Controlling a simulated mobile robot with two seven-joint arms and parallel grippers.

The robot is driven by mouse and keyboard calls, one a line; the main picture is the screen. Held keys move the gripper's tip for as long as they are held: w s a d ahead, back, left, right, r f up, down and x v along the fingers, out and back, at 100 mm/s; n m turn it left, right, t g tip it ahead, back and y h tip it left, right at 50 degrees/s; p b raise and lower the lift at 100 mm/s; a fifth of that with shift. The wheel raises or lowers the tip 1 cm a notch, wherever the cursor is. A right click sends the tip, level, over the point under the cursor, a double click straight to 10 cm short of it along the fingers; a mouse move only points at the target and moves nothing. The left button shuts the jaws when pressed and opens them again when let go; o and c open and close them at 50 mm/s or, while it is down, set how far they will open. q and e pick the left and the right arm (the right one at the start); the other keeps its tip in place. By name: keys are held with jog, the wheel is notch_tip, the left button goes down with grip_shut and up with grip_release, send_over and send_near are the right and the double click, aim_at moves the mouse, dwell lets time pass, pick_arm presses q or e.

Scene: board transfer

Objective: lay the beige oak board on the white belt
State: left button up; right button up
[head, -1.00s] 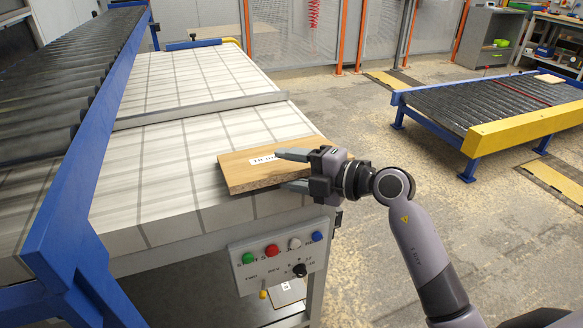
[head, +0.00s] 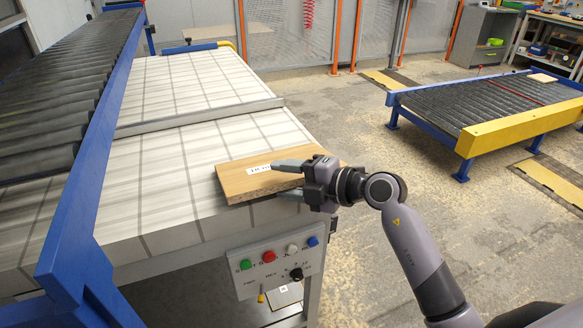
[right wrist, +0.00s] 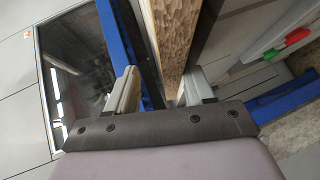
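The beige oak board (head: 235,181), with a white label on top and a chipboard edge, is at the near right corner of the white belt (head: 165,185). It appears to lie flat, its right end reaching the belt's edge; contact underneath is hidden. My right gripper (head: 292,178) is at the board's right end, one finger above it and the other low at its front edge. In the right wrist view the board's rough edge (right wrist: 172,40) runs between the open fingers (right wrist: 160,88), with a gap beside the left finger. My left gripper is out of view.
A metal bar (head: 200,117) crosses the belt behind the board. A blue-framed roller conveyor (head: 70,110) runs along the left. A button panel (head: 275,262) hangs below the belt's front edge. Another roller conveyor (head: 480,103) stands at right beyond open floor.

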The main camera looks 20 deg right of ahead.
jog(key=shift+s+r+g+h+p, duration=0.1)
jog(key=shift+r+g+h+p, duration=0.35)
jog(key=shift+p, duration=2.2)
jog(key=shift+d+f+g+h, duration=0.1)
jog(key=shift+g+h, duration=0.25)
jog(key=shift+g, duration=0.2)
jog(key=shift+g+h, duration=0.7)
jog(key=g+h, duration=0.2)
jog(key=g, duration=0.1)
jog(key=shift+s+d+r+h, duration=0.25)
jog(key=shift+h, duration=0.15)
jog(key=shift+s+d+r, duration=0.3)
jog(key=shift+s+d, duration=0.2)
jog(key=shift+s, duration=0.1)
jog(key=shift+s+d+r, duration=0.25)
jog(key=shift+s+d, duration=0.2)
jog(key=shift+s, duration=0.15)
jog(key=o, duration=0.6)
jog(key=shift+c, duration=0.2)
